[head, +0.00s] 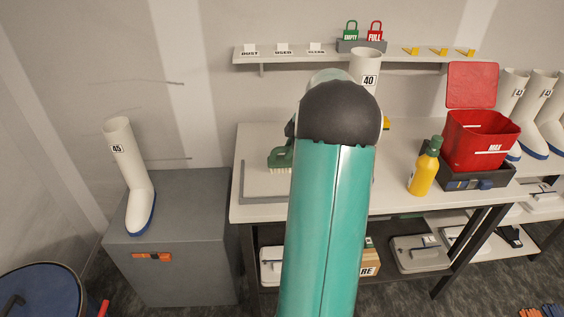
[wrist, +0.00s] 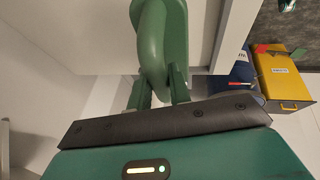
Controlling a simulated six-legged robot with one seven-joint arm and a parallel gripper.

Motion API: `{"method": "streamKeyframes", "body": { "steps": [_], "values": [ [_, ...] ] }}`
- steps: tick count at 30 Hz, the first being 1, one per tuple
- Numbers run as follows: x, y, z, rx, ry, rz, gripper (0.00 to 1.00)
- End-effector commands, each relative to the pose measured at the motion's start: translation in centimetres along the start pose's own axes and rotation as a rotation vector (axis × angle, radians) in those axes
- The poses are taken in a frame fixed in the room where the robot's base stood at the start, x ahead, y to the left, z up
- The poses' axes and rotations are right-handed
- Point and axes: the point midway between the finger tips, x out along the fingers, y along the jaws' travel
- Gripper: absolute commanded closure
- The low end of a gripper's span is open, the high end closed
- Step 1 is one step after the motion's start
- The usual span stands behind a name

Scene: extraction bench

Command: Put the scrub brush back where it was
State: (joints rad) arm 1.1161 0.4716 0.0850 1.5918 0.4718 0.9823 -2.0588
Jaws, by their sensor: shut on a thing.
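The green scrub brush (head: 280,158) shows in the head view just left of my arm, with its pale bristles facing down over the grey tray (head: 243,185) on the bench. I cannot tell whether the bristles touch the tray. In the wrist view the brush's green looped handle (wrist: 152,45) lies between the fingers of my gripper (wrist: 158,92), which is shut on it. My arm hides the gripper and part of the brush in the head view.
A yellow bottle (head: 424,168) and a red bin (head: 480,138) stand on the bench (head: 395,187) to the right. A white boot (head: 365,65) marked 40 stands behind my arm. A shelf (head: 290,55) runs along the wall. A grey cabinet (head: 185,240) bears another boot (head: 130,170).

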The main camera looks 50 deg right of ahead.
Motion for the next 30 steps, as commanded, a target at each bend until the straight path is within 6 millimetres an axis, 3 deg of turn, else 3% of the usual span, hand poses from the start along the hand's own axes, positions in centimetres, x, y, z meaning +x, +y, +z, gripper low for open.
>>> {"method": "streamKeyframes", "body": {
  "steps": [3, 11, 16, 23, 24, 27, 30],
  "values": [
    [2.4, 0.7, -0.3, -0.001, 0.001, -0.001, 0.99],
    [4.7, 1.4, -0.5, 0.001, 0.001, 0.000, 0.99],
    [7.0, 0.9, 0.5, 0.003, 0.000, 0.001, 0.99],
    [7.5, 0.8, 0.6, 0.000, 0.000, 0.002, 0.99],
    [7.5, 0.8, 0.7, 0.000, 0.000, 0.002, 0.77],
    [7.5, 0.7, 0.7, 0.001, 0.000, 0.001, 0.59],
    [7.5, 0.7, 0.6, 0.001, 0.000, 0.002, 0.59]
  ]
}}
